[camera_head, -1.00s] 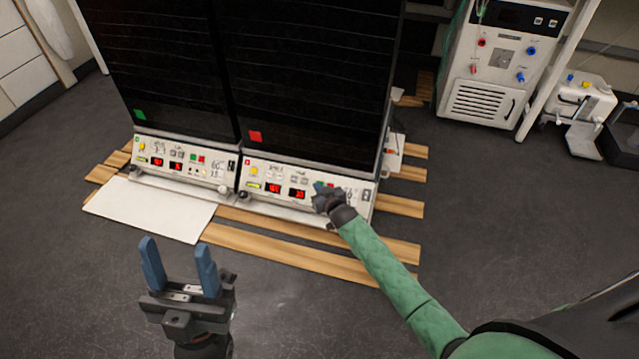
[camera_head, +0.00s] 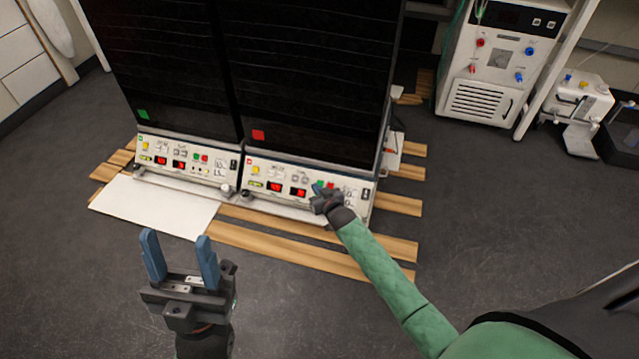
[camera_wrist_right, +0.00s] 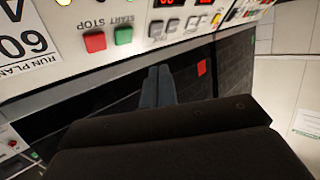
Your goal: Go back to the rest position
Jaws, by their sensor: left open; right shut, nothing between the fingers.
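My left gripper (camera_head: 181,262) is open and empty, held above the floor at the lower left with its two blue fingers apart. My right gripper (camera_head: 318,190) reaches to the control panel (camera_head: 280,183) of the right shaker bioreactor (camera_head: 305,80). Its blue fingers are together, with nothing between them; they also show in the right wrist view (camera_wrist_right: 158,86). There the red stop button (camera_wrist_right: 95,41) and green start button (camera_wrist_right: 123,35) are clear of the fingertips. In the head view the gripper covers part of the panel, and I cannot tell whether it touches it.
The left bioreactor (camera_head: 165,70) stands beside the right one, both on wooden slats (camera_head: 300,254). A white board (camera_head: 150,206) lies in front. A white machine (camera_head: 490,75) stands at the back right, with a smaller device (camera_head: 580,105) beside it. The front floor is clear.

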